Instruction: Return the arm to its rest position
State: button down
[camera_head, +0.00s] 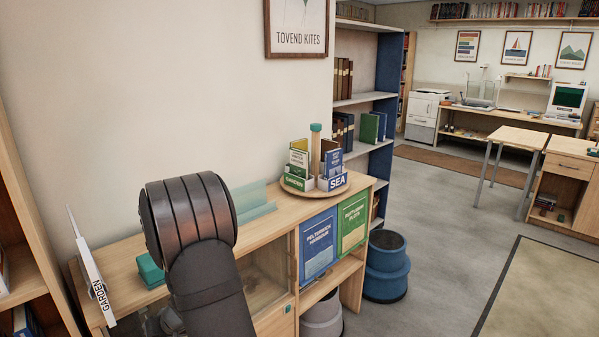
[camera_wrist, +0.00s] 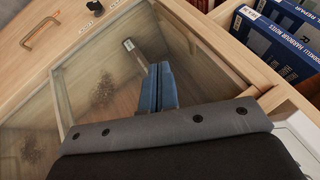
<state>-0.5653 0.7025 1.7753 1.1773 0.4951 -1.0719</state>
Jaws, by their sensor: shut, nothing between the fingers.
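My gripper (camera_wrist: 160,75) shows in the wrist view as two blue fingers shut together, with nothing between them. It points at the glass front of a low wooden cabinet. I cannot tell how close the fingertips are to the glass. In the head view my dark arm rises in front of the wooden cabinet top (camera_head: 268,222), bent at a thick ribbed joint, and the gripper cannot be made out there.
A teal block (camera_head: 150,271) and a white GARDEN sign (camera_head: 95,279) are near my arm. A blue book (camera_head: 318,245) and a green book (camera_head: 352,222) face outward below.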

jog(key=s+a+f, duration=0.1)
jog(key=a+f, duration=0.3)
jog(key=a, duration=0.2)
jog(key=shift+s+a+f, duration=0.2)
jog(key=shift+a+f, duration=0.05)
jog(key=shift+f, duration=0.05)
